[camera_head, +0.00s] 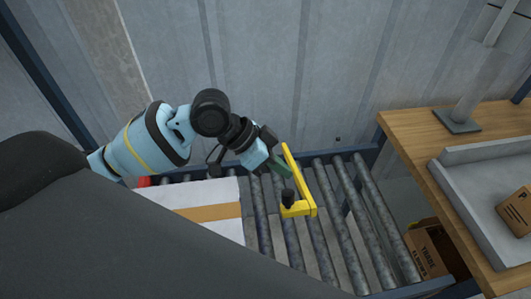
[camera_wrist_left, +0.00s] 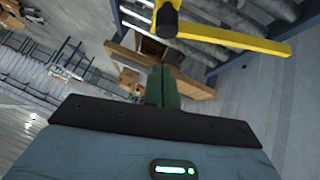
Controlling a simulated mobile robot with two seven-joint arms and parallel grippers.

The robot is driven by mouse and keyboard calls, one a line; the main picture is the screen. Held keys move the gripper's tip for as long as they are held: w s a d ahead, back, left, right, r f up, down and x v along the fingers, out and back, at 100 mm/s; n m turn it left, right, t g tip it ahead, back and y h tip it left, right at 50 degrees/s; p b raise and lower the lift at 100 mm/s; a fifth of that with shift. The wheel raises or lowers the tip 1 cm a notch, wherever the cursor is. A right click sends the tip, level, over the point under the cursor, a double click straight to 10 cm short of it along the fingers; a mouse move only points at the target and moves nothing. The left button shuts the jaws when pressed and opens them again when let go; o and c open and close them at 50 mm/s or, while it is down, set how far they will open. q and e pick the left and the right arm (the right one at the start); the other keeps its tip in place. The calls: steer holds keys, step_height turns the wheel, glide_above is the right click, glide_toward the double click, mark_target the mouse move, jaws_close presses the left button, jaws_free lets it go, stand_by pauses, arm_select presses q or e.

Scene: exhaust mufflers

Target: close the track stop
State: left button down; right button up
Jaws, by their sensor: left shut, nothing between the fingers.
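The track stop (camera_head: 309,186) is a yellow L-shaped bar with a black knob, and it lies across the roller track (camera_head: 345,215). The yellow bar also crosses the top of the left wrist view (camera_wrist_left: 238,38). My left gripper (camera_head: 284,169) is just left of the bar, close to it; I cannot tell whether they touch. Its green fingers (camera_wrist_left: 162,87) are shut together with nothing between them. My right gripper is not in view.
A white box with brown tape (camera_head: 205,212) sits on the rollers left of the stop. A red part (camera_head: 144,181) shows at the track's left. A wooden table (camera_head: 425,172) with a grey tray (camera_head: 460,190) stands at right, with a cardboard box (camera_head: 424,255) below. The rollers right of the stop are clear.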

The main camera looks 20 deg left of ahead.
mark_target(293, 191)
arm_select(q)
steer(key=shift+s+d+f, duration=0.15)
steer(key=shift+s+f, duration=0.05)
steer(key=shift+f, duration=0.85)
steer(key=shift+s+d+f, duration=0.15)
steer(key=shift+s+f, duration=0.05)
steer(key=shift+f, duration=0.85)
